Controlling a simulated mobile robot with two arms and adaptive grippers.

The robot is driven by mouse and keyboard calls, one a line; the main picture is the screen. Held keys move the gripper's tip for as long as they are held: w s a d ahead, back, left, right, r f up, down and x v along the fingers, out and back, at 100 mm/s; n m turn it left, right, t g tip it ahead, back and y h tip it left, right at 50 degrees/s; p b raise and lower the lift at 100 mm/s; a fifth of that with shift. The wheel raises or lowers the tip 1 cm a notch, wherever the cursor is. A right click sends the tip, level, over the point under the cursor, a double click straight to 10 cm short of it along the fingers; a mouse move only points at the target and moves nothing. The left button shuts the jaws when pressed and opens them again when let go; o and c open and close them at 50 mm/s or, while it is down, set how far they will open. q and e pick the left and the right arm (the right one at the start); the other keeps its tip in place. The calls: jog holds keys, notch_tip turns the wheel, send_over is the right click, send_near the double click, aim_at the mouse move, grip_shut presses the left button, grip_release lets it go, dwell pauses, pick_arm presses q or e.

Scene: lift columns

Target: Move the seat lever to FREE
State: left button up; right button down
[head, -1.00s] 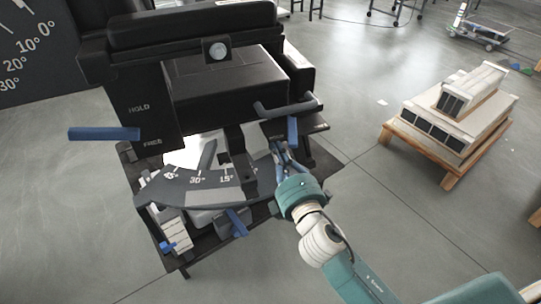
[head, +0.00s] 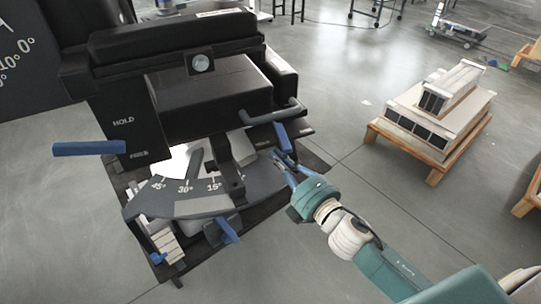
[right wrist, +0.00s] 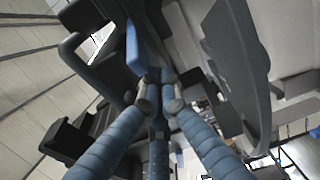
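A blue lever (head: 90,148) sticks out left from the black seat frame. It lies beside the printed words HOLD (head: 123,121) and FREE (head: 139,154), nearer the level of FREE. Another blue lever (head: 282,137) stands at the right side, under a black handle. My right gripper (head: 281,158) is just below this right lever, its fingers pointing up at it. In the right wrist view, a blue lever (right wrist: 135,48) shows just beyond my converging blue fingers (right wrist: 156,82). I cannot tell whether they touch it or how far they are closed. My left gripper is out of view.
A grey angle scale (head: 185,200) curves below the seat, with another blue lever (head: 228,230) under it. A black bent handle (head: 270,114) juts out above my right gripper. A wooden pallet with stacked boxes (head: 430,115) stands right. The floor between is clear.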

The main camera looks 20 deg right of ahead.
jog(key=d+n+y, duration=0.1)
jog(key=d+n+g+y, duration=0.1)
jog(key=d+y, duration=0.1)
jog(key=d+n+g+y, duration=0.1)
jog(key=y, duration=0.1)
jog(key=shift+s+d+f+b, duration=0.1)
jog(key=shift+s+d+b, duration=0.15)
jog(key=shift+b, duration=0.1)
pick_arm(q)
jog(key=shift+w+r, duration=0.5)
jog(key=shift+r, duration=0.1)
pick_arm(e)
jog(key=shift+w+d+n+g+y, duration=0.15)
jog(key=shift+d+n+y, duration=0.1)
jog(key=shift+d, duration=0.65)
jog(key=shift+w+d+n+g+y, duration=0.15)
jog(key=shift+d+n, duration=0.1)
jog(key=shift+d, duration=0.65)
jog(key=shift+d, duration=0.1)
